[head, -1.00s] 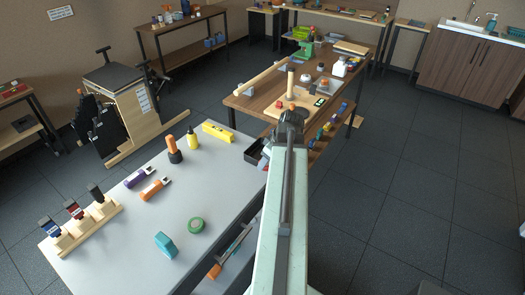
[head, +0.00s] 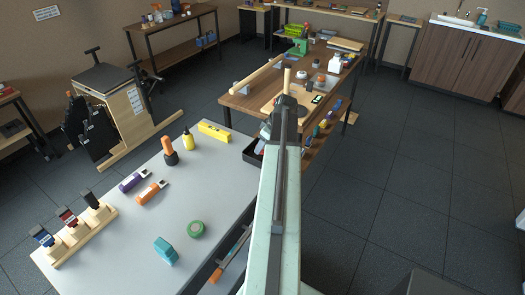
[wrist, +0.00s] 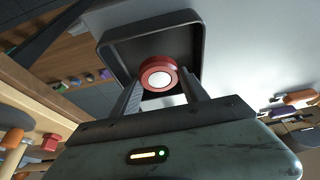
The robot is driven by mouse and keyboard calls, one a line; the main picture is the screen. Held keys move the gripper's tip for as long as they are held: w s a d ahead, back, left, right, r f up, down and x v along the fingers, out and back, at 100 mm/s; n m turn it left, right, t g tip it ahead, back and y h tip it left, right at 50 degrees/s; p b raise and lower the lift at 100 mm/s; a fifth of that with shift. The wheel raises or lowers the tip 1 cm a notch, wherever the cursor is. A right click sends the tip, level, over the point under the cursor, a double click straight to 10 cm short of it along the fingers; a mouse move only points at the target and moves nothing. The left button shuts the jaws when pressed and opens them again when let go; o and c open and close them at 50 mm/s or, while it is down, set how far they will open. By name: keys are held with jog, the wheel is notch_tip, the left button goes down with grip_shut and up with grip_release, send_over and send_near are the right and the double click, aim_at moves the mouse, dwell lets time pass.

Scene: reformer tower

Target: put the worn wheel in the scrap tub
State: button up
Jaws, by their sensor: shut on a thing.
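The worn wheel is a red ring with a white centre (wrist: 160,76), seen in the wrist view. My gripper (wrist: 161,88) is shut on it, one finger on each side. Behind the wheel in the wrist view is the black scrap tub (wrist: 108,58), a square open box, and the wheel appears over its opening. How high the wheel is above the tub floor I cannot tell. In the head view the tub (head: 249,153) shows at the right far corner of the grey table, partly hidden by my arm. The wheel and fingertips are not clear there.
A wooden workbench (head: 245,103) with many parts stands beyond. Open floor lies to the right.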

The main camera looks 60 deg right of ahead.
aim_at(263, 150)
notch_tip(263, 150, down, 3)
jog(key=shift+f+b, duration=0.2)
jog(key=shift+b, duration=0.95)
jog(key=shift+r, duration=0.3)
jog(key=shift+f, duration=0.25)
jog(key=o, duration=1.5)
jog(key=shift+r, duration=0.1)
jog(key=shift+o, duration=0.2)
jog(key=shift+s+r+p, duration=0.1)
jog(key=shift+r+p, duration=0.5)
jog(key=shift+p, duration=0.1)
jog(key=p+v, duration=1)
jog(key=v, duration=0.1)
